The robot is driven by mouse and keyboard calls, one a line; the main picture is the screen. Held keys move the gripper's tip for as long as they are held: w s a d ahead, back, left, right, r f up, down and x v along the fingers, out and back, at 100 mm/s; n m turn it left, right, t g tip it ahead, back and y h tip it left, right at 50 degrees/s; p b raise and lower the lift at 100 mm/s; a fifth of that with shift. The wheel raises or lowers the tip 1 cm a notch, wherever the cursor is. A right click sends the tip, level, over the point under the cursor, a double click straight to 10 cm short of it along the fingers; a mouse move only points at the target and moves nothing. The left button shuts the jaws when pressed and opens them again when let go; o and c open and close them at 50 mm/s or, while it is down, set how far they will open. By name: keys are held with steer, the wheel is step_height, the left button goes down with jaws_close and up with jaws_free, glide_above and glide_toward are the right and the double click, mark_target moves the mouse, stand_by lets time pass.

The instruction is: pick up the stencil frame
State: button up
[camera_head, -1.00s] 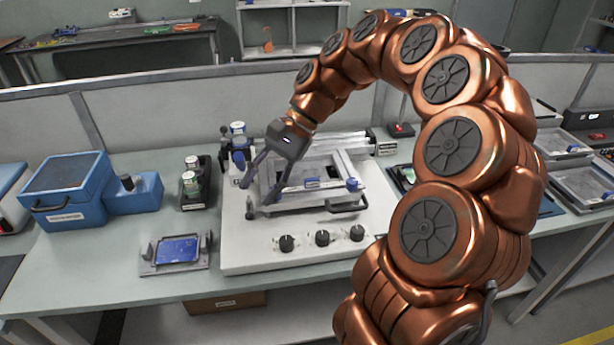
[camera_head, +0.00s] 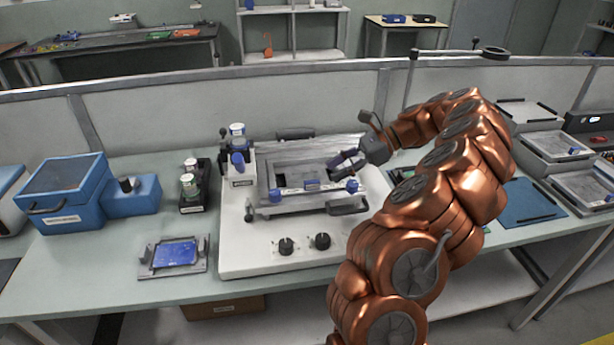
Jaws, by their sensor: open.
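The stencil frame (camera_head: 308,200) is a grey rectangular metal frame with blue knobs at its front corners. It lies on the white printer machine (camera_head: 240,255) in the middle of the bench. My gripper (camera_head: 333,169) is over the right part of the frame, its fingers apart and pointing left. I see nothing between the fingers. Whether a finger touches the frame cannot be told from this view. The gripper covers part of the frame's right side.
A blue box (camera_head: 65,190) and a rack of small jars (camera_head: 194,187) stand to the left. A blue board in a holder (camera_head: 174,255) lies front left. Trays (camera_head: 556,147) and a blue mat (camera_head: 528,203) are at the right. A low partition runs behind the bench.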

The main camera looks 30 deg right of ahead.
mark_target(316, 181)
steer(key=shift+p+x, duration=0.65)
steer(key=shift+x, duration=2.65)
steer(key=shift+d+f, duration=0.15)
jaws_close()
